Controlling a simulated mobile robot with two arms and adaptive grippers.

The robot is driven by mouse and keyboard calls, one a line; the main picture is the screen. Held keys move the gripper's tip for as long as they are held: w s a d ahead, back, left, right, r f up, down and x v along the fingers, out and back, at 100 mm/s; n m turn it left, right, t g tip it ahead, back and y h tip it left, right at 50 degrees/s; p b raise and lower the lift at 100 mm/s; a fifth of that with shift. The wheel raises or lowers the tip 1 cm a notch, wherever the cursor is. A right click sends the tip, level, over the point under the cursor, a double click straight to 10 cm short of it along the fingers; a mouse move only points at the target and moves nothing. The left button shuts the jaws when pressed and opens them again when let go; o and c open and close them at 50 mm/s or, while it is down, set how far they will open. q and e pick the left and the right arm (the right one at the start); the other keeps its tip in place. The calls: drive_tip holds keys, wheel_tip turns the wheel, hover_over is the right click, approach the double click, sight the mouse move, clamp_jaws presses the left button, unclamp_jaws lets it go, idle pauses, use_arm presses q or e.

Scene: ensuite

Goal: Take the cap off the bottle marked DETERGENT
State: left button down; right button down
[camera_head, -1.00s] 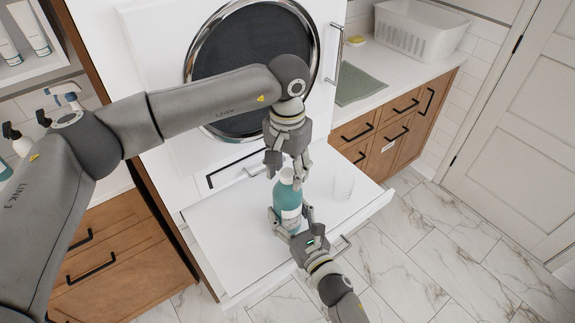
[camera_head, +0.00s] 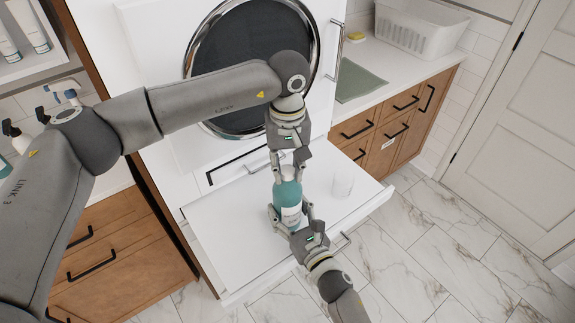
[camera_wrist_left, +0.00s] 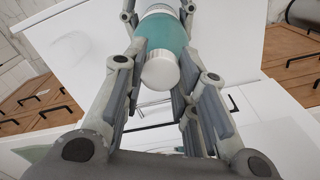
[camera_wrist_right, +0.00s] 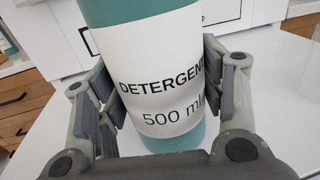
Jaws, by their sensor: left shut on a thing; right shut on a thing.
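The teal bottle (camera_head: 287,198) stands upright on the white pull-out shelf. Its white label reads DETERGENT, 500 ml in the right wrist view (camera_wrist_right: 160,90). My right gripper (camera_head: 291,216) is shut on the bottle's body from the front, one finger on each side. My left gripper (camera_head: 289,168) points down over the bottle's top and is shut on the white cap (camera_wrist_left: 160,70). In the left wrist view the cap lies between the fingers, in line with the bottle. In the head view the fingers largely hide the cap.
A clear glass (camera_head: 343,187) stands on the shelf (camera_head: 235,235) to the right of the bottle, close to both grippers. The white cabinet front with a round dark door (camera_head: 240,60) rises behind. A counter with a white basket (camera_head: 420,30) is at the right.

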use_arm(q)
drive_tip(key=n, duration=2.6)
drive_tip(key=shift+r, duration=0.1)
drive_tip(key=n, duration=1)
drive_tip(key=shift+n, duration=0.3)
drive_tip(key=n, duration=0.9)
drive_tip(key=shift+n, duration=0.4)
drive_tip(key=shift+r, duration=0.3)
